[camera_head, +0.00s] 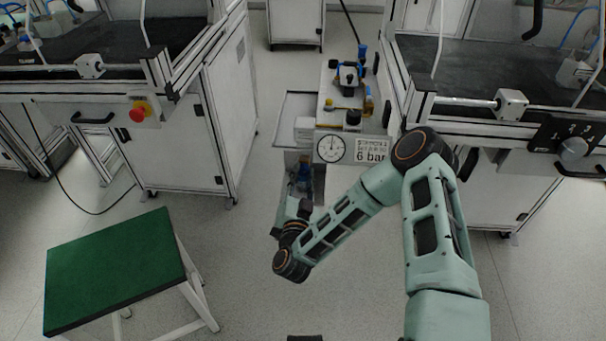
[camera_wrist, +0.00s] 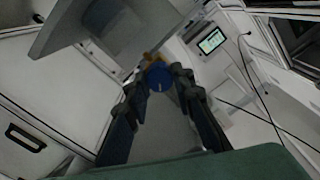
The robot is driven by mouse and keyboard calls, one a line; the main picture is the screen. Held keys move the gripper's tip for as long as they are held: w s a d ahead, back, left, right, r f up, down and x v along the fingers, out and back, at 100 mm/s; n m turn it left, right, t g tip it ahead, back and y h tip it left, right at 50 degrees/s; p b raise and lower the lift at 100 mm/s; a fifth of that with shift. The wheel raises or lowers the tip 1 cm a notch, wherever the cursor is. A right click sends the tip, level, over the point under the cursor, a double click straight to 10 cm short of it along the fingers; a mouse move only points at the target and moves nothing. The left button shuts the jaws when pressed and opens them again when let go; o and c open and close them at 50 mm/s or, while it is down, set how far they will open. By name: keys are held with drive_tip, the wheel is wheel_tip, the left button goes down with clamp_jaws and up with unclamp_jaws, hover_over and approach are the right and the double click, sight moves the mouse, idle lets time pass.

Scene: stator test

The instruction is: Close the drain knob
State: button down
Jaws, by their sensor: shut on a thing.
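The blue drain knob (camera_wrist: 160,77) shows in the wrist view, with a small yellow-brass fitting (camera_wrist: 150,58) just behind it. My gripper (camera_wrist: 160,84) has its two dark fingers on either side of the knob and is shut on it. In the head view my gripper (camera_head: 303,182) reaches into the low space under the gauge panel. There the knob is too small and too covered to make out clearly.
A panel with a round pressure gauge (camera_head: 331,149) and a 6 bar label stands just above my gripper. A cabinet (camera_head: 200,130) with a red stop button (camera_head: 140,111) is on the left. A green-topped stool (camera_head: 115,268) stands at front left. Open floor lies between.

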drive_tip(key=shift+m, duration=0.4)
drive_tip(key=shift+w, duration=0.1)
drive_tip(key=c, duration=1.7)
unclamp_jaws()
drive_tip(key=shift+o, duration=0.2)
